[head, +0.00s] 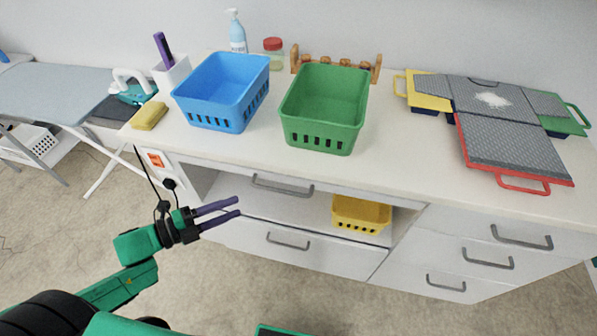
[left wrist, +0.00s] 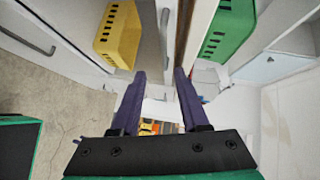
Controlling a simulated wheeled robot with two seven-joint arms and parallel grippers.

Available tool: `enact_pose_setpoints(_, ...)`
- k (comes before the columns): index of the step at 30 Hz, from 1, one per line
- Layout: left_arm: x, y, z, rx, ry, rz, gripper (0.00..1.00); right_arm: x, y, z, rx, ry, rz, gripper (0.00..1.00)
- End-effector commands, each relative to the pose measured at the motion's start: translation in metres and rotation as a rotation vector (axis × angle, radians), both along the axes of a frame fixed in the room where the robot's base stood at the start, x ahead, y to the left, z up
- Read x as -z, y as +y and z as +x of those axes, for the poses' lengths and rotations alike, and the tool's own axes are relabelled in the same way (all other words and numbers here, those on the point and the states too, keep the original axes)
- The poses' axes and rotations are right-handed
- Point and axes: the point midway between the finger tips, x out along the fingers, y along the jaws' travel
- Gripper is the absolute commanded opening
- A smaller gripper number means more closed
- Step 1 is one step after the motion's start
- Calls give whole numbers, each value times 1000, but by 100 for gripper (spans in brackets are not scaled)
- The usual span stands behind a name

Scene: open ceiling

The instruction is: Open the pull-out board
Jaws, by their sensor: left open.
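The pull-out board (head: 232,175) shows as a narrow pale front just under the countertop, appearing flush with it. Its grey bar handle (head: 282,187) faces me, and the handle also shows in the left wrist view (left wrist: 164,22) above the gap between the fingers. My left gripper (head: 238,206) is open and empty, with purple fingers pointing right. In the head view it is left of the handle and a little lower, apart from it. The fingers also show in the left wrist view (left wrist: 160,73). My right gripper does not show.
Blue (head: 215,95) and green (head: 322,110) baskets stand on the counter (head: 410,150). A yellow basket (head: 360,215) sits in the open shelf below the board. A lower drawer handle (head: 288,241) and a right drawer stack (head: 490,255) are nearby. The floor in front is clear.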

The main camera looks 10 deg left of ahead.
Motion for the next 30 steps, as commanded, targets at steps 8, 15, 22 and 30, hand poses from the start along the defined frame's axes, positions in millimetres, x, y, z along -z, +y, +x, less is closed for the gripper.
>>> enact_pose_setpoints(8,-1,-32,21,31,-27,-3,45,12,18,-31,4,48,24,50)
enact_pose_setpoints(15,6,-74,58,28,-27,-3,45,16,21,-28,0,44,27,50)
enact_pose_setpoints(22,13,-108,87,24,-22,-2,45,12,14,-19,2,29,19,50)
enact_pose_setpoints(30,16,-115,92,26,-18,-1,45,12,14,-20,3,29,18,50)
